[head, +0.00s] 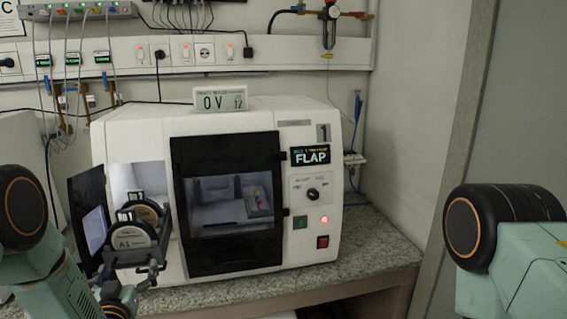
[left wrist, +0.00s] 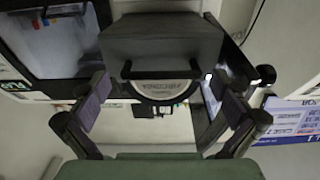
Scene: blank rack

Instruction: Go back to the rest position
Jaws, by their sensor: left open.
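In the left wrist view the rack shows as a dark block (left wrist: 155,38) with a bar handle and a pale round blank (left wrist: 163,90). My left gripper (head: 130,280) is low in front of the rack. In the left wrist view its fingers (left wrist: 165,103) are spread with a gap between them, near the handle. Contact cannot be told. My right gripper is out of view.
The machine has a dark front door (head: 228,262) with a window, and an open side flap (head: 90,220) at the left. A small display (head: 220,99) stands on top. The granite counter (head: 375,250) is bare at the right. A wall (head: 415,110) bounds the right side.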

